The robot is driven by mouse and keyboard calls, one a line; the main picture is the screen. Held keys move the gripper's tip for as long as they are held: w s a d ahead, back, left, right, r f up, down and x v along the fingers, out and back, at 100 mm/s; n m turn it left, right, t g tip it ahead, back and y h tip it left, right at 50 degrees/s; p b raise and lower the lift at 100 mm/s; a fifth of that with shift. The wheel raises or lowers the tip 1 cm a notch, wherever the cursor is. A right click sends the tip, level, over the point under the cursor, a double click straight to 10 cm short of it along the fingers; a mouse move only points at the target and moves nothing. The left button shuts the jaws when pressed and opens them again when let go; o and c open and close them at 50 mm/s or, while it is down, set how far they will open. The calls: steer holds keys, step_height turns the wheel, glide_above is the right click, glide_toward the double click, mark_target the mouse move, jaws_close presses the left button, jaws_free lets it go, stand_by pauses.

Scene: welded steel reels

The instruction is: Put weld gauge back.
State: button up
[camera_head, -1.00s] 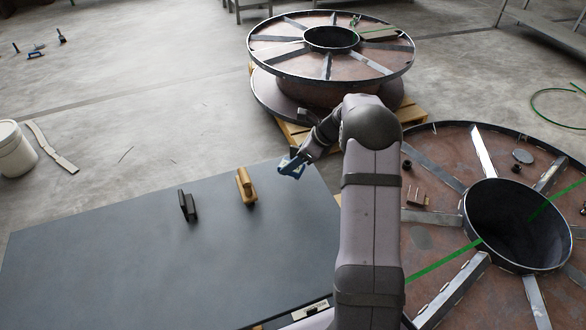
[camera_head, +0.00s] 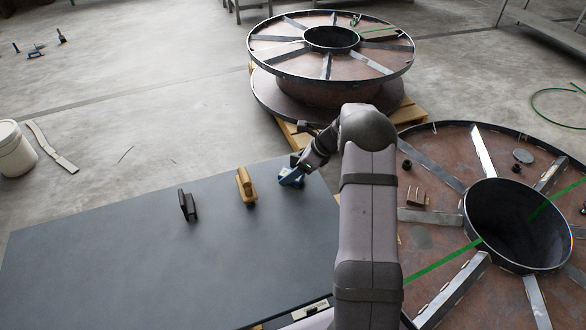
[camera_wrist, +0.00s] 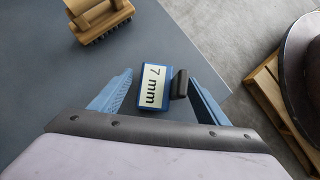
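The weld gauge (camera_wrist: 150,87) is a blue block with a white "7 mm" label and a dark grip on its right side. In the wrist view it lies between the two blue fingers of my gripper (camera_wrist: 158,80). Gaps show between the fingers and the gauge, so my gripper is open around it, not clamped. In the head view my gripper (camera_head: 291,178) is low over the right part of the dark tabletop (camera_head: 120,265). The gauge is hard to tell from the blue fingers there.
A wooden-backed brush (camera_head: 246,187) stands just left of my gripper, also in the wrist view (camera_wrist: 98,15). A black block (camera_head: 187,205) stands further left. A large steel reel (camera_head: 420,238) lies right of the table, another (camera_head: 300,65) behind. The table's left part is clear.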

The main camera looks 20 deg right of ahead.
steer(key=shift+r, duration=0.35)
steer(key=v, duration=1.1)
steer(key=shift+s+d+r, duration=0.2)
steer(key=shift+d+r, duration=0.05)
